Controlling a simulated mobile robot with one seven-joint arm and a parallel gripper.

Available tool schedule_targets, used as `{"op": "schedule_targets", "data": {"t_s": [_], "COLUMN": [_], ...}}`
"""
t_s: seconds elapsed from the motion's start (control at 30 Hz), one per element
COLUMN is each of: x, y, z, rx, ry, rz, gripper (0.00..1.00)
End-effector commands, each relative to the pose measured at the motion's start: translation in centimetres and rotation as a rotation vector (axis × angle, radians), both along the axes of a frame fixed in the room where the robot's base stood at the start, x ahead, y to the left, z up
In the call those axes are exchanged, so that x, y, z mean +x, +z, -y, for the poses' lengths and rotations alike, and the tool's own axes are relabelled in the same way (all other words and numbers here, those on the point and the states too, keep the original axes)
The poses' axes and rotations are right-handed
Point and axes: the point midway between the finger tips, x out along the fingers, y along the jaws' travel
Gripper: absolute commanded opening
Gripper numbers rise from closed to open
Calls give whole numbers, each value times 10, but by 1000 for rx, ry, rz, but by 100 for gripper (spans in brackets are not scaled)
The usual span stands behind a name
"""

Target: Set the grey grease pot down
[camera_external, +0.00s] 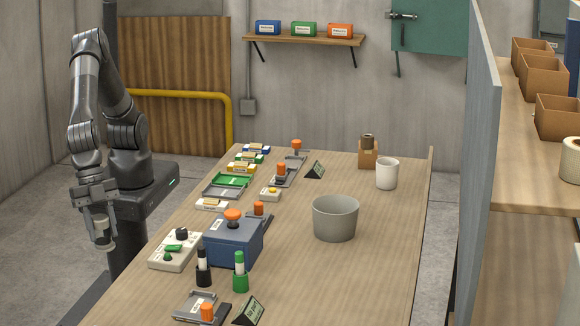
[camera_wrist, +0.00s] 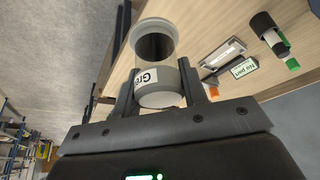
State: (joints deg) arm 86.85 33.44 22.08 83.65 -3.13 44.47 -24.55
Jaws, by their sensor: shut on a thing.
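The grey grease pot (camera_external: 103,235) is a small grey cylinder in the external view, held at the lower end of my gripper (camera_external: 99,205). In the wrist view the pot (camera_wrist: 168,78) shows a round opening, dark inside, and a white label of which "Gre" can be read. My gripper (camera_wrist: 160,90) is shut on it, with one finger on each side. In the external view the pot is off the left edge of the wooden table (camera_external: 290,285), apart from the tabletop and beside it.
A larger grey bin (camera_external: 335,218) and white cup (camera_external: 387,175) stand right. The front right tabletop is clear.

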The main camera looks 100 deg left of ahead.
Motion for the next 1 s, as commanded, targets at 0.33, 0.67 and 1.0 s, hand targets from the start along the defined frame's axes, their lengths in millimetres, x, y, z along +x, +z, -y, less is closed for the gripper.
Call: {"op": "schedule_targets", "data": {"t_s": [0.33,0.67,1.0], "x": [-11,-8,69], "y": [12,63,60], "z": [0,-1,-37], "rx": [-1,-2,0], "ry": [1,6,138], "rz": [0,0,0], "gripper": [14,14,14]}}
